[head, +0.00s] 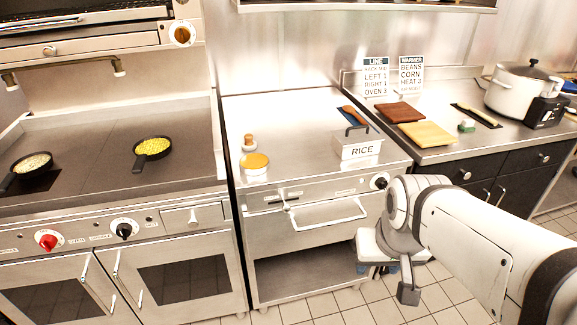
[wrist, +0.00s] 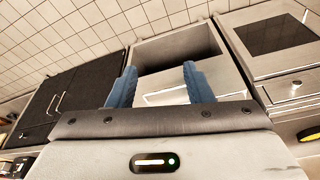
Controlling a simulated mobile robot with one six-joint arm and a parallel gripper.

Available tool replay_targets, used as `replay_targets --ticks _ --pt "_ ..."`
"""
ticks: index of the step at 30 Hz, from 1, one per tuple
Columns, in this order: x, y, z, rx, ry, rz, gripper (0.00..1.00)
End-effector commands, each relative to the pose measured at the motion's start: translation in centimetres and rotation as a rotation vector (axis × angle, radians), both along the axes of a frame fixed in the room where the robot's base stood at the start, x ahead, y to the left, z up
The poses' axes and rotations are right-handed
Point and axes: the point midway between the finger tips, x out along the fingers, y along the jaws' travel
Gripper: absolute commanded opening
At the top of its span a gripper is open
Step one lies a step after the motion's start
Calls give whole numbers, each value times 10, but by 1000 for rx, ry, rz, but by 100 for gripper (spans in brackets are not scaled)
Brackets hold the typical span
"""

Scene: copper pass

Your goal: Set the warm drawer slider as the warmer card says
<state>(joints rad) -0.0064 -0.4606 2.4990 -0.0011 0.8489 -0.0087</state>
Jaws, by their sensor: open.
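The warmer card (head: 411,76) stands upright at the back of the right counter. It reads BEANS, CORN and HEAT; its digit is too small to be sure of. The warm drawer (head: 330,232) is in the middle unit and looks shut, with a pale bar handle (head: 330,216). What looks like its slider (head: 289,207) is a small lever on the panel at the left; its setting is unreadable. My gripper (head: 378,270) is low in front of the unit, right of the drawer and apart from the slider. In the wrist view its blue fingers (wrist: 160,85) are spread and empty.
A dark knob (head: 380,182) sits at the panel's right end, near my arm. A RICE container (head: 357,147) and a yellow-topped tub (head: 255,167) stand on the middle counter. The griddle (head: 95,140) at left holds two small pans. The floor in front is clear.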

Motion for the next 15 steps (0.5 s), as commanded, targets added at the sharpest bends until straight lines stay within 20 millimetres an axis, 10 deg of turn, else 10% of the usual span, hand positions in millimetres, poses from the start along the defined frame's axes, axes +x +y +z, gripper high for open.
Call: replay_targets --ticks 15 --pt "200 73 -134 25 -664 239 46"
